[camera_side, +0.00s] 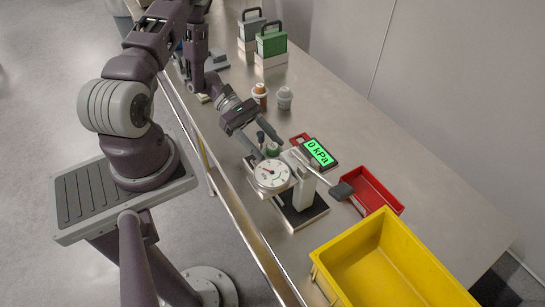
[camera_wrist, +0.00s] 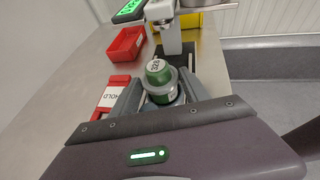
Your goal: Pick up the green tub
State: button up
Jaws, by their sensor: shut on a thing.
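The green tub (camera_wrist: 158,73) has a round green top with a white label marked with dark characters and a grey collar below it. It sits between the two fingers of my gripper (camera_wrist: 160,92), which are shut on its sides in the wrist view. In the side view my gripper (camera_side: 268,138) points down behind the gauge stand, and only a small part of the green tub (camera_side: 273,150) shows between the fingers. The tub's bottom is hidden in both views, so I cannot tell whether it touches the table.
A stand with a round gauge (camera_side: 271,175) and lever is close in front of my gripper. A green display (camera_side: 319,152) reads 0 kPa. A red tray (camera_side: 372,190) and yellow crate (camera_side: 385,265) lie right. Two small tubs (camera_side: 284,98) and handled boxes (camera_side: 271,42) stand behind.

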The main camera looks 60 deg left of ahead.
dwell(0.3)
notch_tip(320, 180, up, 10)
jog(key=shift+r, duration=0.1)
jog(key=o, duration=0.6)
jog(key=shift+c, duration=0.2)
grip_shut()
